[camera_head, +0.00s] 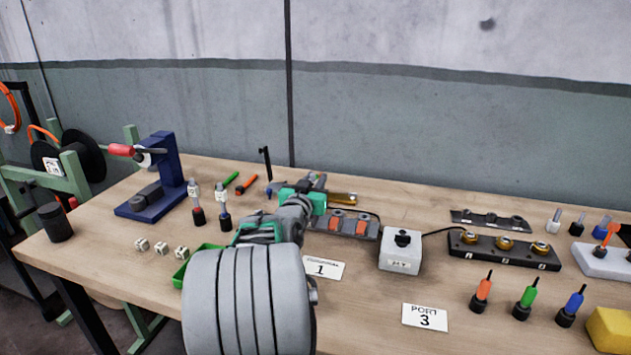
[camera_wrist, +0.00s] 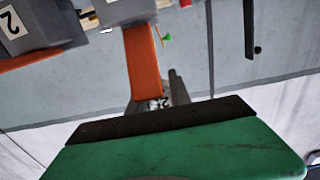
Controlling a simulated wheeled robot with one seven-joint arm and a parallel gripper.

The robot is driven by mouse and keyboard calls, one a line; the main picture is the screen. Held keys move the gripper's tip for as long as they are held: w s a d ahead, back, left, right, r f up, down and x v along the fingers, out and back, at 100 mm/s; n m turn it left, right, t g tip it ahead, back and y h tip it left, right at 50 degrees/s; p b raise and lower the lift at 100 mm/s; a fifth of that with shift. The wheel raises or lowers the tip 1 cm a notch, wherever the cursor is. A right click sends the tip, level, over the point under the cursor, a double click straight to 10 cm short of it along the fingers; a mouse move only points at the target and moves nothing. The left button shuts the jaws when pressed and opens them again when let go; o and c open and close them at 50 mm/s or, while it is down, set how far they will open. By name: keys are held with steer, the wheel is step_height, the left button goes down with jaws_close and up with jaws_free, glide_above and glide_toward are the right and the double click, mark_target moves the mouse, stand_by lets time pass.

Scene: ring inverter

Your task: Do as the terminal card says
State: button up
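The terminal card (camera_head: 322,268) lies on the table and reads 1; its top word is partly covered by my arm. Another card (camera_head: 425,316) reads PORT 3. A dark terminal block (camera_head: 372,230) with orange levers (camera_head: 361,228) is behind the terminal card, its left end hidden by my arm. My gripper (camera_head: 304,198), green, is over or beside that hidden end; contact is unclear. In the wrist view, a green finger with a dark pad (camera_wrist: 160,122) fills the bottom. An orange lever (camera_wrist: 142,62) and a grey part marked 2 (camera_wrist: 32,28) are beyond it. The finger gap is not clear.
A white box (camera_head: 400,252) with a black knob is cabled to a black strip with three brass ports (camera_head: 504,246). Orange (camera_head: 482,292), green (camera_head: 527,297) and blue (camera_head: 572,305) plugs stand in front. A blue press (camera_head: 155,180) and small dice (camera_head: 161,248) are at left.

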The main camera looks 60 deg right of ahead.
steer(key=o, duration=0.5)
steer(key=s+a+r, duration=0.2)
steer(key=a+r, duration=0.2)
steer(key=s+a+r, duration=0.2)
steer(key=a+r, duration=0.2)
steer(key=s+a+r, duration=0.2)
steer(key=a+r, duration=0.2)
steer(key=r, duration=0.1)
steer(key=shift+s+a, duration=0.1)
steer(key=shift+a, duration=0.2)
